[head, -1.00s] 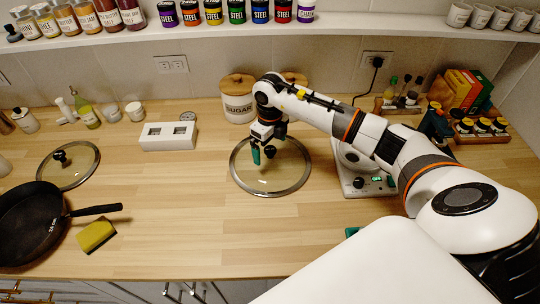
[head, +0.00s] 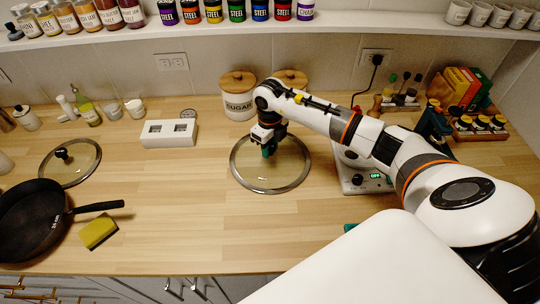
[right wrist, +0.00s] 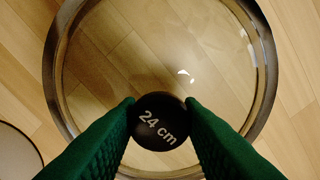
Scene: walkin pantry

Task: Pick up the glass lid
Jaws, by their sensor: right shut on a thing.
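A round glass lid (head: 262,182) with a metal rim is in the middle of the counter in the head view. Its black knob, marked "24 cm" (right wrist: 158,121), shows in the right wrist view. My right gripper (head: 269,150) is over the lid, and its green fingers (right wrist: 160,110) are shut on the knob from both sides. In the head view the gripper hides the knob. I cannot tell any gap between the lid and the counter. A second glass lid (head: 72,163) with a black knob lies at the left. My left gripper is not in view.
A black frying pan (head: 28,222) and a yellow-green sponge (head: 98,232) are at the left. A white box (head: 168,134) and a sugar jar (head: 238,103) stand behind. A white scale (head: 352,172) is right of the lid. The front middle counter (head: 215,235) is clear.

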